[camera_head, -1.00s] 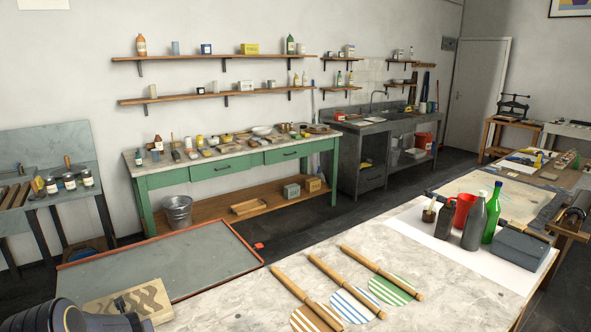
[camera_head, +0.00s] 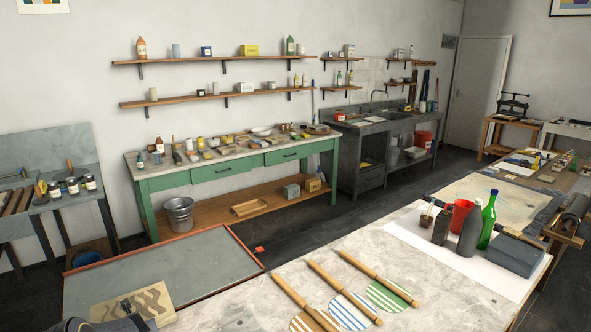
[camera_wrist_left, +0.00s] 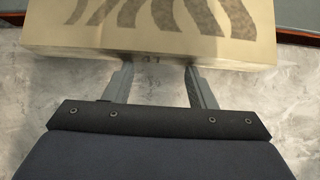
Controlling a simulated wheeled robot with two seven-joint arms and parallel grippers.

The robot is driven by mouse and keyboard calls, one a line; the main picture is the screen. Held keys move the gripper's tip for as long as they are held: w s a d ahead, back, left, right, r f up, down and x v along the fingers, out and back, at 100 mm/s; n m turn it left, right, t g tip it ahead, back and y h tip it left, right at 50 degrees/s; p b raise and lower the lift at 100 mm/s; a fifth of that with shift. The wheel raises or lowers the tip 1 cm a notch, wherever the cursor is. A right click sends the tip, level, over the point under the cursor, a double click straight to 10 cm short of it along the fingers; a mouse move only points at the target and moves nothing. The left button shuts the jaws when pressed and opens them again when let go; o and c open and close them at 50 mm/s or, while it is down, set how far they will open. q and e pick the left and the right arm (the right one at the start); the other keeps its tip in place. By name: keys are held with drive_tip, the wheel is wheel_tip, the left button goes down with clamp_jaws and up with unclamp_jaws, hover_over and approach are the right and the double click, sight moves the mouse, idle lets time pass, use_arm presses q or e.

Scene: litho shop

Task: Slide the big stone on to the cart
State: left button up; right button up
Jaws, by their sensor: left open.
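The big stone (camera_head: 108,310) is a thick tan slab with dark wavy bands on top, at the lower left in the head view. It lies at the near side of the cart (camera_head: 200,262), a grey top with a red rim. How far it overlaps the cart is unclear. The stone (camera_wrist_left: 90,50) also fills the top of the left wrist view, its near side marked "41". My left gripper (camera_wrist_left: 158,72) is open, its two fingers pointing at that side; contact is unclear. In the head view it shows partly at the bottom left. My right gripper is not in view.
The pale stone-topped table (camera_head: 230,315) holds several striped round pieces with wooden rods. The cart top beyond the stone is clear. A green workbench (camera_head: 218,171) stands behind.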

use_arm(q)
drive_tip(key=shift+w+a+r+p, duration=0.35)
drive_tip(key=shift+w+a+p, duration=0.25)
drive_tip(key=shift+p, duration=0.3)
drive_tip(key=shift+w+a+f+b, duration=0.1)
drive_tip(key=shift+w+f+b, duration=0.15)
drive_tip(key=shift+b, duration=0.25)
drive_tip(key=shift+w+a+r+b, duration=0.1)
drive_tip(key=shift+w+a+b, duration=0.35)
drive_tip(key=shift+w+a, duration=0.3)
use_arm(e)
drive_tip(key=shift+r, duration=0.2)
use_arm(q)
drive_tip(key=shift+w, duration=0.1)
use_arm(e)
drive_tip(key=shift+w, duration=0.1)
